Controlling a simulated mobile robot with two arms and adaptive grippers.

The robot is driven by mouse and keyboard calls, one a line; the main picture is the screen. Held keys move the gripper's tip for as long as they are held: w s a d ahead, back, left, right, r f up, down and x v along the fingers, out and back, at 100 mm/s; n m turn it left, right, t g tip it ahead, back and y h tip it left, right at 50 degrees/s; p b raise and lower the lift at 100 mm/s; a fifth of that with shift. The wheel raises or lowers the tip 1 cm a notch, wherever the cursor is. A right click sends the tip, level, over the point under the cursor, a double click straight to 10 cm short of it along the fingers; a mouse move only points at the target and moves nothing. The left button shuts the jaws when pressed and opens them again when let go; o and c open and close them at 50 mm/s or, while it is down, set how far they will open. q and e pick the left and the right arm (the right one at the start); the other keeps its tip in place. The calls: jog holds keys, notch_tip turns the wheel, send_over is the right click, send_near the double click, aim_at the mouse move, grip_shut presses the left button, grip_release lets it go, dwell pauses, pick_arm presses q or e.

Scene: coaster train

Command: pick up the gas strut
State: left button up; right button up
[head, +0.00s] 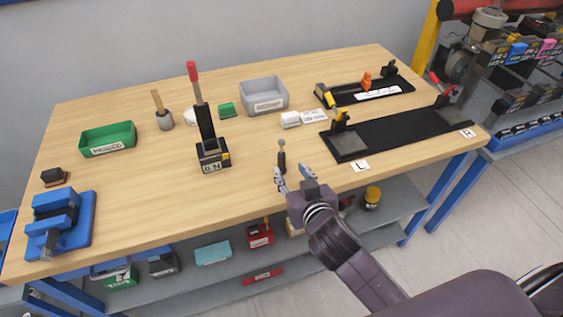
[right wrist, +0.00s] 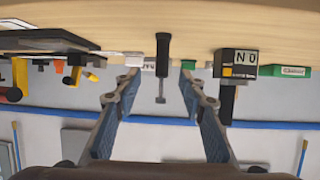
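The gas strut (head: 282,160) is a short dark cylinder with a thin rod and a small end eye. It stands upright on the wooden table near the front edge. My right gripper (head: 293,175) is open and empty, just in front of the strut. In the right wrist view, which looks upside down, the strut (right wrist: 162,50) shows between the two spread fingers of the gripper (right wrist: 159,80), with no visible contact. How far the fingertips reach past the strut is hard to tell. My left gripper is out of view.
A lever press (head: 209,145) stands left of the strut. A black fixture plate (head: 400,130) lies to the right, with a white label card (head: 360,166) near it. A grey bin (head: 264,96), a green tray (head: 107,139) and a blue vise (head: 60,222) stand farther off. Bare tabletop surrounds the strut.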

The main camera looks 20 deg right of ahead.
aim_at(283, 160)
jog(key=x, duration=0.2)
jog(key=p+x, duration=0.1)
jog(key=x, duration=0.2)
jog(key=shift+w+a+r+p, duration=0.15)
jog(key=shift+w+p, duration=0.2)
jog(key=shift+w, duration=0.4)
grip_shut()
